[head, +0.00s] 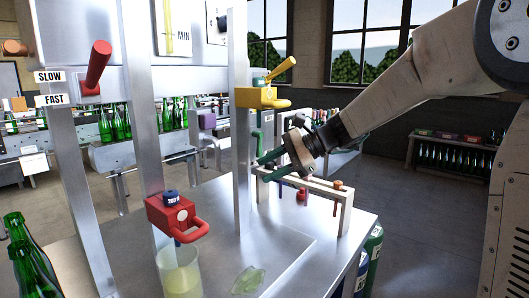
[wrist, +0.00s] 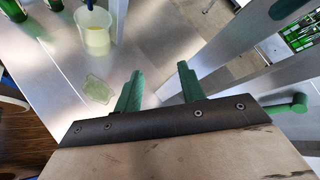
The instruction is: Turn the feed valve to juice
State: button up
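No label reading juice is legible, so I cannot tell for sure which fitting is the feed valve. A yellow valve (head: 262,97) with a lever angled up to the right is on the metal post in the head view. A red lever (head: 97,64) stands at the left, near the SLOW and FAST labels. A red fitting (head: 172,215) with a loop handle and blue top sits above a beaker of yellowish liquid (head: 180,272). My gripper (head: 262,167) is right of the post and below the yellow valve. In the wrist view my gripper (wrist: 160,72) is open and empty.
A pale rack (head: 345,212) with hanging items stands under my gripper on the metal table. A green translucent patch (head: 248,281) lies on the tabletop. Upright posts (head: 240,130) stand close to my gripper's left. Green bottles (head: 30,258) stand at the lower left.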

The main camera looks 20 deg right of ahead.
jog(key=w+d+f+m+t+y, duration=0.1)
jog(key=w+d+m+t+y, duration=0.25)
jog(key=w, duration=0.85)
jog(key=m+t+h, duration=0.2)
jog(key=m+t, duration=0.3)
jog(key=m, duration=0.4)
send_near(258, 144)
jog(key=shift+w+d+f, duration=0.15)
jog(key=shift+w+f, duration=0.1)
jog(key=shift+f, duration=0.35)
jog(key=shift+w+d+f, duration=0.15)
jog(key=shift+w+f, duration=0.15)
jog(key=shift+f, duration=0.3)
jog(key=x, duration=0.7)
jog(key=shift+a, duration=0.25)
jog(key=shift+w+n, duration=0.1)
jog(key=shift+n, duration=0.15)
grip_shut()
